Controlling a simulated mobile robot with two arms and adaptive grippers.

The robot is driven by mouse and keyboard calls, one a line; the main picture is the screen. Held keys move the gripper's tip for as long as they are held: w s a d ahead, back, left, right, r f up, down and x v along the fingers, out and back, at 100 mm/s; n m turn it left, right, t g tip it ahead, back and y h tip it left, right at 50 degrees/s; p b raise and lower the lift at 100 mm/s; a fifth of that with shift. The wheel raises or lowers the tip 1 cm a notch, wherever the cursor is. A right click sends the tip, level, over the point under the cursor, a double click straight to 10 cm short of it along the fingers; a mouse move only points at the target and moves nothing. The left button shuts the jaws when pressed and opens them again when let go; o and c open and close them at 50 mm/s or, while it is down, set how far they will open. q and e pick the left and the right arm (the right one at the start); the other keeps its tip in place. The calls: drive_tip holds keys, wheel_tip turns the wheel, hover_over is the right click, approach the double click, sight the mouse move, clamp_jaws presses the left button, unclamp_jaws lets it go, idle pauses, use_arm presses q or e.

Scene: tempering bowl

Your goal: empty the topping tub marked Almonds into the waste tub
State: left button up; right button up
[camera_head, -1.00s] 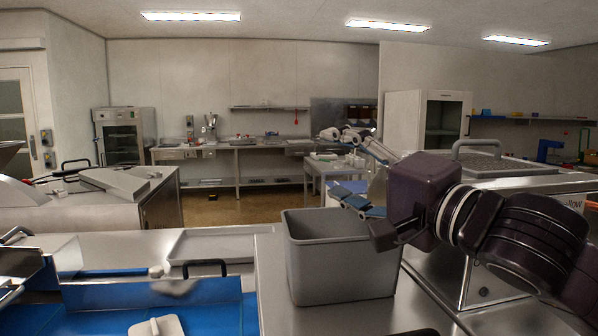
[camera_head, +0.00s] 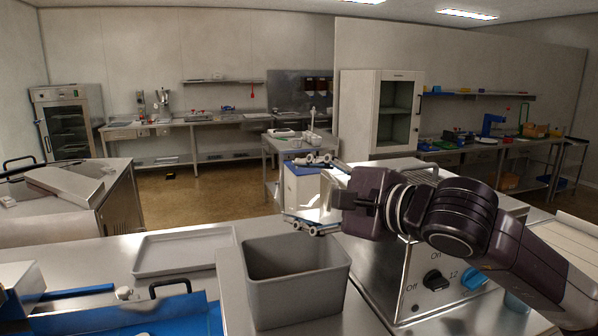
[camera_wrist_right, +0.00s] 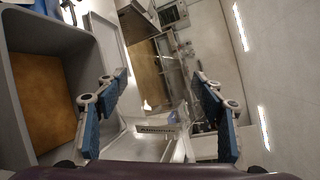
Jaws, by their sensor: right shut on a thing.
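The grey, open-topped waste tub (camera_head: 297,293) stands on the steel worktop at the front. It also shows at the left of the right wrist view (camera_wrist_right: 88,62), with a brown area inside. My right gripper (camera_head: 314,193) is beyond the waste tub's far rim and higher than it. In the right wrist view a label reading Almonds (camera_wrist_right: 158,128) shows between its blue-padded fingers. The gripper is shut on this topping tub, whose walls are hard to make out. What the Almonds tub contains cannot be seen. My left gripper is not in view.
A flat grey tray (camera_head: 183,251) lies left of the waste tub. A steel machine with knobs (camera_head: 435,280) stands close on the right, under my right arm. A blue tray-like fixture (camera_head: 110,318) is at the front left. A trolley (camera_head: 290,145) stands farther back.

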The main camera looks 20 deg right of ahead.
sight(300, 170)
drive_tip(key=w+r+m+g+p, duration=0.1)
drive_tip(key=m+p, duration=0.1)
drive_tip(key=w+d+r+m+g+p, duration=0.1)
drive_tip(key=p, duration=0.2)
drive_tip(key=d+r+m+g+y+p, duration=0.1)
drive_tip(key=m+p, duration=0.1)
drive_tip(key=shift+w+d+r+m, duration=0.25)
drive_tip(key=shift+w+r+m, duration=0.05)
drive_tip(key=shift+w+r, duration=0.1)
drive_tip(key=shift+w+d+f+m+g+y+p, duration=0.2)
drive_tip(key=shift+m+g+y+p, duration=0.1)
drive_tip(key=shift+m+g+p, duration=0.15)
drive_tip(key=shift+w+d+f+m+g+y+p, duration=0.15)
drive_tip(key=shift+w+d+m+g+y+p, duration=0.3)
drive_tip(key=shift+m+p, duration=0.45)
drive_tip(key=shift+f+m, duration=0.1)
drive_tip(key=shift+m, duration=0.25)
